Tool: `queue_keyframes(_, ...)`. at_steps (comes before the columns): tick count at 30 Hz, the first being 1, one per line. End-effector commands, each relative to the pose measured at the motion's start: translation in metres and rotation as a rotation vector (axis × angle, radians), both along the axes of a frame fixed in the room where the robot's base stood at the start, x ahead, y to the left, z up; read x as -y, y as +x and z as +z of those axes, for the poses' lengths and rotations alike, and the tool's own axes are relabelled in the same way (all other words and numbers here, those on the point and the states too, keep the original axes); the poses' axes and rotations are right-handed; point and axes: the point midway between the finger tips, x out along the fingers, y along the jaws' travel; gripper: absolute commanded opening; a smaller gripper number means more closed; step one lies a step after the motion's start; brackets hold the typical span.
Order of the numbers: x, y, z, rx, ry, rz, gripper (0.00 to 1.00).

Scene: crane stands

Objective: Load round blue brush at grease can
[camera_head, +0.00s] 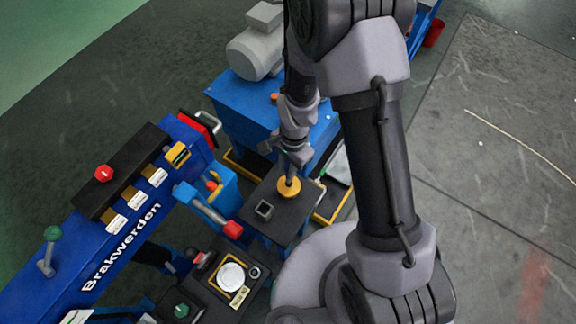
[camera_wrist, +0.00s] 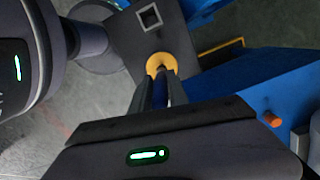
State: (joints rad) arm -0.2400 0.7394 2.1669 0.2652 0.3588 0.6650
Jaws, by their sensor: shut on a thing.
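My gripper (camera_head: 297,163) points down over a small dark stand top. In the wrist view my gripper (camera_wrist: 160,88) has its fingers closed around a slim blue handle (camera_wrist: 173,88), which looks like the round blue brush. A yellow round piece (camera_head: 289,187) lies just below the fingertips, at the stand top; it also shows in the wrist view (camera_wrist: 161,64). I cannot tell whether it is part of the brush or a holder; the bristles are hidden. A round white-topped thing (camera_head: 230,276) sits in a yellow-outlined square on a dark panel, possibly the grease can.
The dark stand top (camera_head: 282,222) has a square socket (camera_head: 264,210) beside the yellow piece. A blue Brakwerden console (camera_head: 120,235) with knobs and levers lies left. A red-ended lever (camera_head: 232,230) stands close by. A blue machine with a grey motor (camera_head: 255,52) is behind.

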Motion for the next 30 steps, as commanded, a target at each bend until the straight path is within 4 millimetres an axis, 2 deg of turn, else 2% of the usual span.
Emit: queue_keyframes(30, 0.0, 0.0, -0.01, 0.0, 0.0, 0.0, 0.0)
